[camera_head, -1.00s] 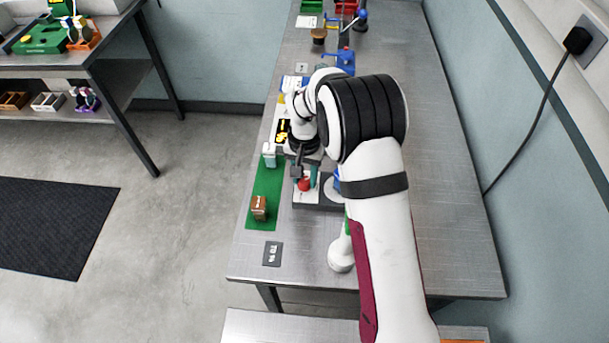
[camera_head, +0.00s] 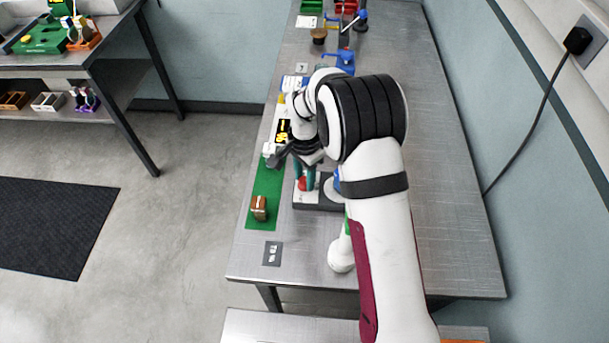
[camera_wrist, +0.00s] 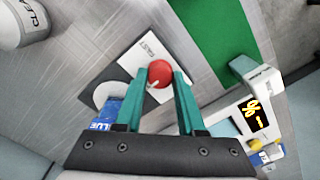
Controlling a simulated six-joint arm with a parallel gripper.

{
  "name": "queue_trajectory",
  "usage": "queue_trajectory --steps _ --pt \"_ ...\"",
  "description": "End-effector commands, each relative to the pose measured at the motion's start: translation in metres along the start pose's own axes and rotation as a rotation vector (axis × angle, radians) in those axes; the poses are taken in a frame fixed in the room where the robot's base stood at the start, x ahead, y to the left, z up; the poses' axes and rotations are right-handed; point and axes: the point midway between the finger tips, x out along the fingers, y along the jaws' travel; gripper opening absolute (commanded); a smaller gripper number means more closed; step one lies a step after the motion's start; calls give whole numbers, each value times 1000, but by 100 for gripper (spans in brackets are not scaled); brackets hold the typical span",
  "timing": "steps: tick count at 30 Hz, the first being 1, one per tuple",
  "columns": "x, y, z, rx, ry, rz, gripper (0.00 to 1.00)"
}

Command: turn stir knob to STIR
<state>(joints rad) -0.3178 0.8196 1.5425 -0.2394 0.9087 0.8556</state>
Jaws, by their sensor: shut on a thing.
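The stir knob (camera_wrist: 160,74) is a round red knob with a white pointer mark, on a plate (camera_wrist: 133,63) with a white panel that reads "REST". In the wrist view my gripper (camera_wrist: 161,76) has its two green fingers on either side of the knob, shut on it. The white pointer lies near the lower left of the knob, between the fingers. In the head view the knob (camera_head: 302,184) shows partly below my gripper, and my arm hides part of the plate. I cannot see a STIR label.
A device with a lit yellow display (camera_wrist: 254,112) stands beside the plate. A green mat (camera_head: 266,185) with a brown block (camera_head: 259,207) lies to the left. A blue labelled object (camera_wrist: 104,113) and a white container marked "CLEA" (camera_wrist: 22,22) are close by.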

Motion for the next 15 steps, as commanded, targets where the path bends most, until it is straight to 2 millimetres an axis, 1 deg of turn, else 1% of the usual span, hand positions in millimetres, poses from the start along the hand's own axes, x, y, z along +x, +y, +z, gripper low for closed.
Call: queue_trajectory --steps 13,14,15 --pt "-1 0 -1 9 1 -2 0" --pt "-1 0 -1 9 1 -2 40" --pt "-1 0 -1 9 1 -2 48"
